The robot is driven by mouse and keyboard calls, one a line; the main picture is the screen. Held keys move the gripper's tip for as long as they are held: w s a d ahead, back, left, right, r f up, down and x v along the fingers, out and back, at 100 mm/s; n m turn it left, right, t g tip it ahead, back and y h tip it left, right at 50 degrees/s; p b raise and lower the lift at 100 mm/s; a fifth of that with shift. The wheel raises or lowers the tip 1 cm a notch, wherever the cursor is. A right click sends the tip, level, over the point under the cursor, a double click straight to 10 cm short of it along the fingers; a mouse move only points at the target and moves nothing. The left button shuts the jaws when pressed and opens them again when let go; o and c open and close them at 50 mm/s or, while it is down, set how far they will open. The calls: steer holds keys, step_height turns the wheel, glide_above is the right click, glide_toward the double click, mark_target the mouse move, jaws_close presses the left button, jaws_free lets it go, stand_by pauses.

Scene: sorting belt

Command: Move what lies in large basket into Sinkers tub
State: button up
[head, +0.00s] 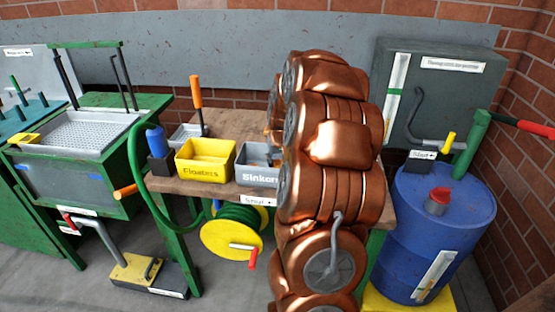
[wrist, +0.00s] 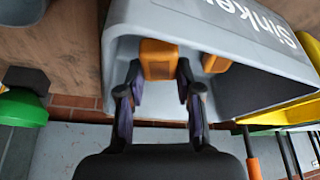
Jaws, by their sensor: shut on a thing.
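In the wrist view my gripper (wrist: 160,78) is shut on an orange block (wrist: 158,60), within the mouth of the grey Sinkers tub (wrist: 240,30). Another orange piece (wrist: 214,64) shows just right of the fingers; I cannot tell whether it is part of the same thing. In the head view the Sinkers tub (head: 257,178) stands on the wooden bench, partly hidden by my copper arm, which also hides my gripper. A large grey perforated basket (head: 90,132) sits on the green stand at left; its visible floor looks bare.
The yellow Floaters tub (head: 205,161) stands directly left of the Sinkers tub. A blue-topped post (head: 156,141) and an orange-handled rod (head: 196,95) are close by. A blue drum (head: 440,230) stands at right. A yellow hose reel (head: 232,238) hangs below the bench.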

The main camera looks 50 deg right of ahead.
steer(key=shift+f, duration=0.4)
steer(key=o, duration=0.8)
steer(key=shift+o, duration=0.2)
steer(key=shift+r, duration=0.15)
